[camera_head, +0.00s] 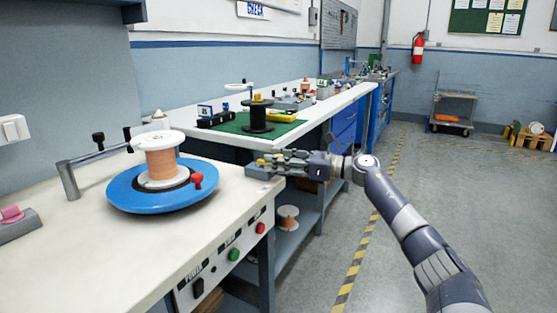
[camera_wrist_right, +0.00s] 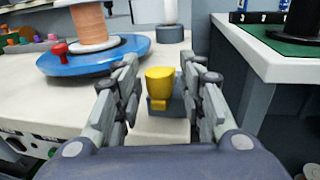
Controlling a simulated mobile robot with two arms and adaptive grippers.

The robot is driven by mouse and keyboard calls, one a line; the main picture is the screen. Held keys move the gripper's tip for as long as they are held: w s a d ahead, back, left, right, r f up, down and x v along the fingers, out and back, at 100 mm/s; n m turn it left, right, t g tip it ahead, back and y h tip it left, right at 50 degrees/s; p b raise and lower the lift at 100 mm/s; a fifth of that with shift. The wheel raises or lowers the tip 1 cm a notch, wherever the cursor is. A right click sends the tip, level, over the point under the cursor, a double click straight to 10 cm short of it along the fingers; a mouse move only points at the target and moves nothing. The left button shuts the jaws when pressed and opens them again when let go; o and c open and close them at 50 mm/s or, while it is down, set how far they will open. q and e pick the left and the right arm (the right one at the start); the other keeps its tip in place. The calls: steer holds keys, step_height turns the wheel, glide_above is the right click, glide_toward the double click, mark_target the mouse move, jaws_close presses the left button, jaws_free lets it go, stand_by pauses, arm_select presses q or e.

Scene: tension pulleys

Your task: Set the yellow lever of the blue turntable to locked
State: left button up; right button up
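The blue turntable (camera_head: 122,195) stands on the white bench at the left and carries a spool (camera_head: 160,163) of copper-coloured wire. A red knob (camera_head: 197,181) sits on its rim. The yellow lever (camera_wrist_right: 160,84) stands on a small grey base (camera_wrist_right: 158,107) at the bench's right edge, apart from the turntable disc. My right gripper (camera_head: 274,160) is at this lever, its fingers apart on either side of it in the right wrist view. Whether a finger touches it I cannot tell. My left gripper is not in view.
The bench front has a green button (camera_head: 234,254) and a red button (camera_head: 260,228). A metal bracket arm (camera_head: 70,180) stands behind the turntable. A second bench with a green mat (camera_head: 235,127) and black spool (camera_head: 257,117) lies beyond.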

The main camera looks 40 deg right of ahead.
steer(key=shift+s+d+r, duration=0.1)
steer(key=shift+r, duration=0.1)
steer(key=v, duration=1.2)
stand_by(0.8)
